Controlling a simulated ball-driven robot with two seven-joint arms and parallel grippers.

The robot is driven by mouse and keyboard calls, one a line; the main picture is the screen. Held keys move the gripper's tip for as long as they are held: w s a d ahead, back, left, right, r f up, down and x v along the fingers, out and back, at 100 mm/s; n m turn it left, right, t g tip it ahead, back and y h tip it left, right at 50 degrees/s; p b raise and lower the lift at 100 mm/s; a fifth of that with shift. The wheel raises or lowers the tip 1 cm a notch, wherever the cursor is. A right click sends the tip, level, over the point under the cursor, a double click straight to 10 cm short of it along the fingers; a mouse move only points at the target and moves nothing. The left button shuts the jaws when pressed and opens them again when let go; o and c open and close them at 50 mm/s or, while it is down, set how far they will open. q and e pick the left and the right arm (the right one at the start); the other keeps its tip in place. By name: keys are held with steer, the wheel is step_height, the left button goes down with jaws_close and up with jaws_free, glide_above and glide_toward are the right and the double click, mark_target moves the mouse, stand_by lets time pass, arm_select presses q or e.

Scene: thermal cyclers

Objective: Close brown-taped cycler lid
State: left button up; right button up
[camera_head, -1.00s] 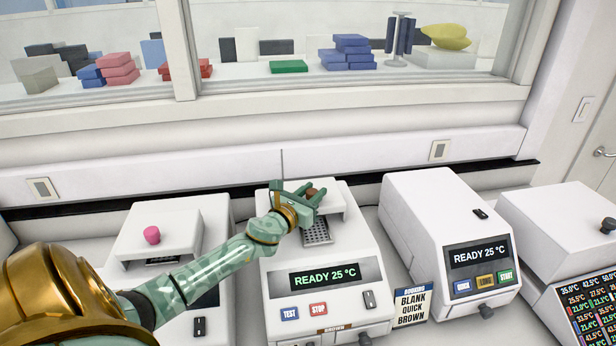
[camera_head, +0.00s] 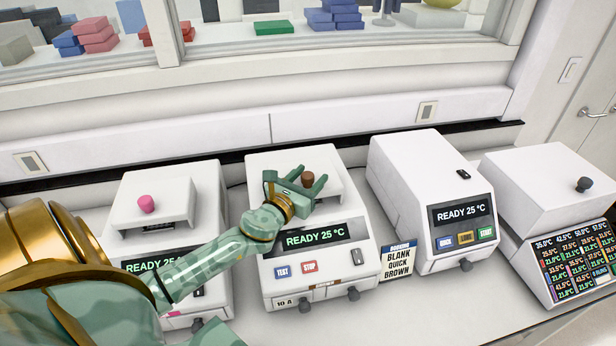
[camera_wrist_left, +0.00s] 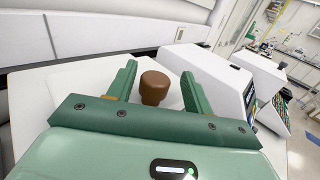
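The brown-taped cycler (camera_head: 352,287) is the white machine second from left, with brown tape low on its front and a READY 25 °C display. Its lid carries a brown knob (camera_head: 308,179), which also shows in the wrist view (camera_wrist_left: 154,88). My left gripper (camera_head: 296,184) is over the lid, its fingers open with the knob between them. In the wrist view, gaps show between the knob and both fingers. The gripper and wrist hide part of the lid's front, and no well block shows below it. My right gripper is out of view.
A cycler with a pink knob (camera_head: 147,204) stands left, partly behind my arm. A cycler with three buttons (camera_head: 430,190) and a multi-display unit (camera_head: 560,200) stand right. The wall is close behind.

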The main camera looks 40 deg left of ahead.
arm_select(q)
steer(key=shift+s+f, duration=0.1)
steer(key=shift+s, duration=0.1)
steer(key=s+d+b, duration=0.1)
steer(key=s+b, duration=0.2)
steer(key=s, duration=1.2)
steer(key=shift+s+d+b, duration=0.35)
steer(key=shift+s+d, duration=0.05)
